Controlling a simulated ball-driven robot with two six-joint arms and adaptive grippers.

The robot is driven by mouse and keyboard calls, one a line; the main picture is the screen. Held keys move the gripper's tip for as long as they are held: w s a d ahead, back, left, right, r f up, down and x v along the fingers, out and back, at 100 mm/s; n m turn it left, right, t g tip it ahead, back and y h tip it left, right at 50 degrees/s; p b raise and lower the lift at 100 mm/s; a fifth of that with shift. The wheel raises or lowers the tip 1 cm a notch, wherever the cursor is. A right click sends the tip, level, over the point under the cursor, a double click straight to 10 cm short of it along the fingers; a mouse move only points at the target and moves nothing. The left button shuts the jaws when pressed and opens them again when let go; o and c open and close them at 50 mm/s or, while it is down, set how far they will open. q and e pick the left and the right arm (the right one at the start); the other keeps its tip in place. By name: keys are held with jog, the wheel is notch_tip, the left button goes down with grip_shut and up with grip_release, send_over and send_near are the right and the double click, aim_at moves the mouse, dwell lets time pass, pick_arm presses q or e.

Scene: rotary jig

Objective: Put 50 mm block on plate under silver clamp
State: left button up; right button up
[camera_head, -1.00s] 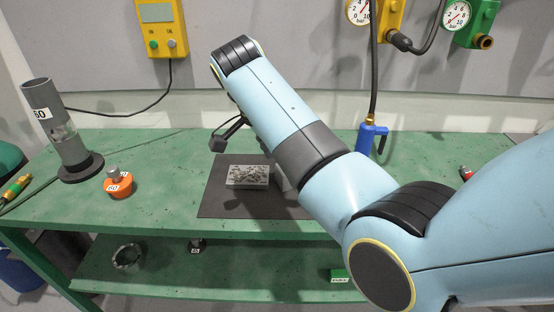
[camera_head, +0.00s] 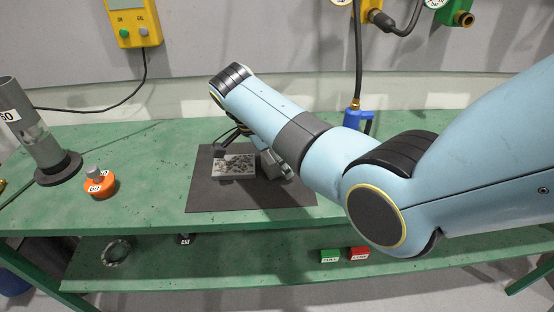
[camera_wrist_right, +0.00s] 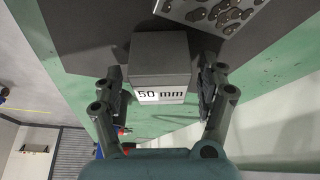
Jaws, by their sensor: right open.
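The grey 50 mm block (camera_wrist_right: 160,62) is in the right wrist view, its white label facing the camera. My right gripper (camera_wrist_right: 164,76) is open, with one finger on each side of the block and visible gaps between. A silver-grey plate with dark spots (camera_head: 234,166) lies on the dark mat (camera_head: 205,195) in the head view. Its corner also shows at the top of the right wrist view (camera_wrist_right: 215,12), close to the block. In the head view my right arm hides most of its gripper and the block's surroundings. I cannot make out a silver clamp. My left gripper is out of view.
A blue tool (camera_head: 357,118) stands behind my arm. Green (camera_head: 329,256) and red (camera_head: 359,254) blocks lie on the lower shelf.

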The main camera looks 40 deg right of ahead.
jog(key=shift+f, duration=0.15)
jog(key=shift+c, duration=0.4)
grip_shut()
jog(key=shift+w, duration=0.1)
